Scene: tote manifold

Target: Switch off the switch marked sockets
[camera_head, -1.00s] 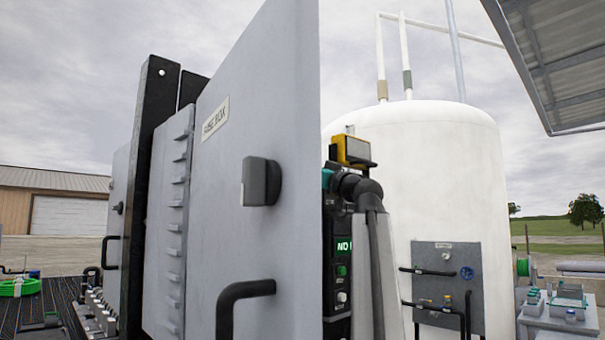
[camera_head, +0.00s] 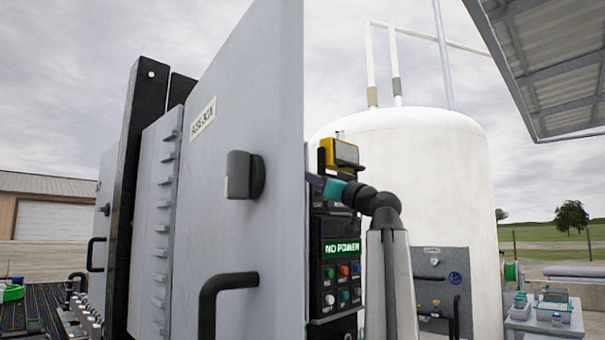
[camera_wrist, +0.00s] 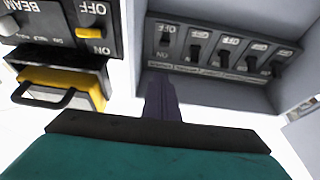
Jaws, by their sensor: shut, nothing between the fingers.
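A row of several dark toggle switches (camera_wrist: 222,56) sits in a grey recessed panel in the upper right of the wrist view, with OFF lettering above the toggles. The small labels below them are too blurred to read, so I cannot tell which is marked sockets. My gripper (camera_wrist: 163,92) is shut and empty, its dark fingers pointing up toward the left end of this row. I cannot tell whether the tips touch the panel. In the head view my gripper (camera_head: 314,181) reaches behind the edge of the grey fuse box door (camera_head: 240,110), which hides the switches and fingertips.
A BEAM panel (camera_wrist: 62,25) with a yellow switch and a yellow-black part with a handle (camera_wrist: 65,88) are left of my gripper. The black box (camera_head: 338,250) reading NO POWER stands behind my arm. A white tank (camera_head: 445,180) stands beyond.

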